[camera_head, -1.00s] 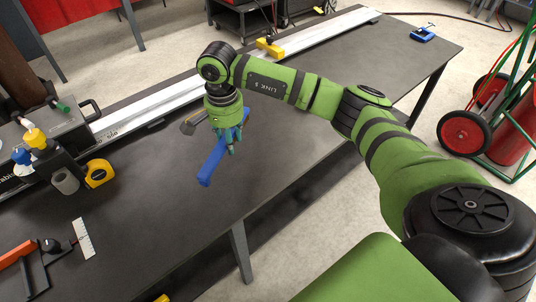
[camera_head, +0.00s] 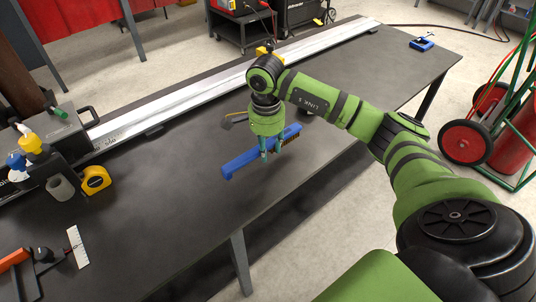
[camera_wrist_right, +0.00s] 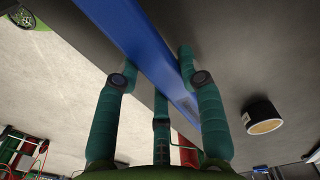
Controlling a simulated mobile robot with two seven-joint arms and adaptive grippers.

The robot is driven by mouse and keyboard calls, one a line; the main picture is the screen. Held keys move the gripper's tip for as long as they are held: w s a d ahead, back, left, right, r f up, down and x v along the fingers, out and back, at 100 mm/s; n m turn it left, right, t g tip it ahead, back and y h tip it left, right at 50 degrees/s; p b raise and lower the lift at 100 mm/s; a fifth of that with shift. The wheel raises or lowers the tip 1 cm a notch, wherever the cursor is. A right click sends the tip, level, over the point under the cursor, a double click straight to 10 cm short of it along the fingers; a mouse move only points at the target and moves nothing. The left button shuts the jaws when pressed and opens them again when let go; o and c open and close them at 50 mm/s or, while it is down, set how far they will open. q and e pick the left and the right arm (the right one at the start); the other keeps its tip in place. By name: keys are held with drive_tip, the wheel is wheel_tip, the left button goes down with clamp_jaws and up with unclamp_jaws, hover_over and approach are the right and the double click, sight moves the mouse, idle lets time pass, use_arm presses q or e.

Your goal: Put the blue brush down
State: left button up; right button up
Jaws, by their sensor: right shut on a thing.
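The blue brush (camera_head: 240,162) is a long blue bar with dark and yellowish bristles toward its right end. It is at the dark table (camera_head: 190,200), near the middle of its front part. My right gripper (camera_head: 266,152) points down and is shut on the brush. In the right wrist view the brush (camera_wrist_right: 143,45) runs between the teal fingers (camera_wrist_right: 155,85). Whether the brush touches the tabletop cannot be told. My left gripper is not in view.
A dark object (camera_head: 232,121) lies behind the brush. A tape measure (camera_head: 96,180) and a box with bottles (camera_head: 45,150) stand at the left. A long metal rail (camera_head: 190,92) runs along the back. The table's front middle is clear.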

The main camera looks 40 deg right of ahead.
sight(268, 150)
wheel_tip(268, 150, down, 4)
drive_tip(key=shift+r+p, duration=0.15)
drive_tip(key=shift+p, duration=0.2)
drive_tip(key=shift+f, duration=0.2)
drive_tip(key=shift+f, duration=0.1)
drive_tip(key=o, duration=1.1)
drive_tip(key=shift+r, duration=0.5)
wheel_tip(268, 150, up, 11)
drive_tip(key=shift+a+r+b, duration=0.15)
drive_tip(key=shift+b, duration=0.55)
